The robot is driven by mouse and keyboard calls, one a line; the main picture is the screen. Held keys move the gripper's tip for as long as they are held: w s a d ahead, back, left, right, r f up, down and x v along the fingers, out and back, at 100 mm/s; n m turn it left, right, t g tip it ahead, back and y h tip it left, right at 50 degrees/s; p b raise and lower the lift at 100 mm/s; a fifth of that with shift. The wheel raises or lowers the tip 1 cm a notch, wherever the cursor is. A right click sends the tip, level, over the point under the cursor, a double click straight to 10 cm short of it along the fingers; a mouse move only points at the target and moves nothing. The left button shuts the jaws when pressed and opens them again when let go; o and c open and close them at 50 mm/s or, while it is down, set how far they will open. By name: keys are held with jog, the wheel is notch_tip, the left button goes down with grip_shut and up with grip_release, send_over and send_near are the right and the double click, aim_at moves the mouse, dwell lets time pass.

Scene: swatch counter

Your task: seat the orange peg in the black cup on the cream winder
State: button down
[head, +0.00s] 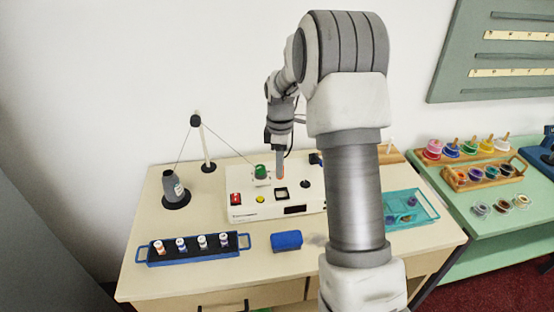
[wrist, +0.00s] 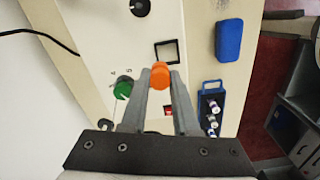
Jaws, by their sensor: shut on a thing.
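The orange peg (wrist: 160,75) is between the fingertips of my gripper (wrist: 160,84) in the wrist view, and the gripper is shut on it. In the head view my gripper (head: 280,160) is over the cream winder (head: 245,211), with a bit of the peg (head: 280,179) showing below it. A black square frame (wrist: 167,41) with a pale inside lies just beyond the peg; it also shows in the head view (head: 281,200). A dark round part (wrist: 140,7) is farther off, at the winder's right (head: 305,184). I cannot tell which of these is the black cup, nor the peg's height.
A green knob (wrist: 123,89) and a red switch (head: 235,198) are on the winder. A blue sponge (head: 286,240) and a blue tray of bobbins (head: 194,260) lie in front. A threaded cone (head: 172,187) stands left. A teal tray (head: 425,205) is right.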

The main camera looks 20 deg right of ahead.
jog(key=shift+s+f, duration=0.25)
jog(key=shift+s, duration=0.5)
jog(key=shift+f+b, duration=0.1)
jog(key=shift+b, duration=0.2)
jog(key=shift+f+b, duration=1.75)
jog(key=shift+f, duration=0.75)
jog(key=c, duration=0.6)
grip_release()
